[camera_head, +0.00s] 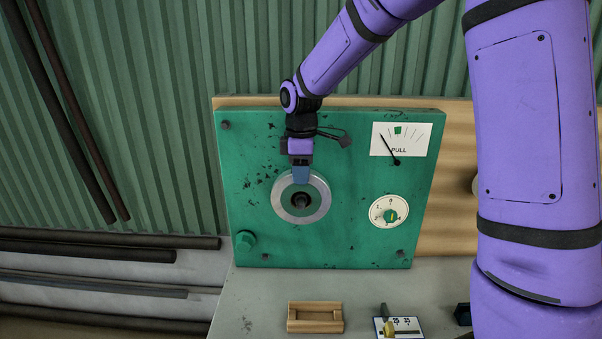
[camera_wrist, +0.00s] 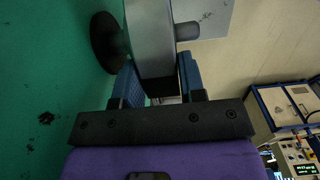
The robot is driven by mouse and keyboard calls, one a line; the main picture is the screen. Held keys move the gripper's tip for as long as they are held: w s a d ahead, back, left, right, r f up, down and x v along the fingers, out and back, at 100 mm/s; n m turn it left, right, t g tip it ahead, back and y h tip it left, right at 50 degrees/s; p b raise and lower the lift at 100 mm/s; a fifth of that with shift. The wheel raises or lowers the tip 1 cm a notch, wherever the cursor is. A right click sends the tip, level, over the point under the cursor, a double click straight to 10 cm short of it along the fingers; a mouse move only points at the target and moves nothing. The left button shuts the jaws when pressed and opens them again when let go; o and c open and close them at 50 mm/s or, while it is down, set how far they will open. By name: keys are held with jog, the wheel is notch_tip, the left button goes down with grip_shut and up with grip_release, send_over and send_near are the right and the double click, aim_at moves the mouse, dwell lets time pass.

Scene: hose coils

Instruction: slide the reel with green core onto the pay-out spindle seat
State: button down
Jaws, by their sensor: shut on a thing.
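My gripper (camera_head: 301,175) is shut on a silver-grey reel (camera_head: 322,204) at its upper rim, in front of the green panel (camera_head: 345,240). In the wrist view the reel (camera_wrist: 152,35) stands edge-on between the blue fingers (camera_wrist: 160,78). The dark spindle (camera_head: 301,201) shows at the reel's centre. In the wrist view its tip (camera_wrist: 187,31) sticks out on the right side of the reel, so the reel is around it. A dark round seat flange (camera_wrist: 103,42) lies against the panel, with a gap to the reel.
The panel carries a pull gauge (camera_head: 401,139), a numbered dial (camera_head: 389,211) and a green knob (camera_head: 245,242). A wooden frame (camera_head: 315,318) and a small card (camera_head: 399,328) lie on the grey bench (camera_head: 262,300). Dark pipes (camera_head: 95,250) lie at the left.

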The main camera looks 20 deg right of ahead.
jog(key=shift+w+d+r, duration=0.1)
jog(key=shift+w, duration=0.2)
jog(key=c, duration=0.6)
grip_release()
jog(key=shift+s, duration=0.1)
jog(key=shift+r, duration=0.15)
jog(key=shift+r, duration=1.3)
jog(key=shift+r, duration=0.1)
jog(key=shift+r, duration=1.4)
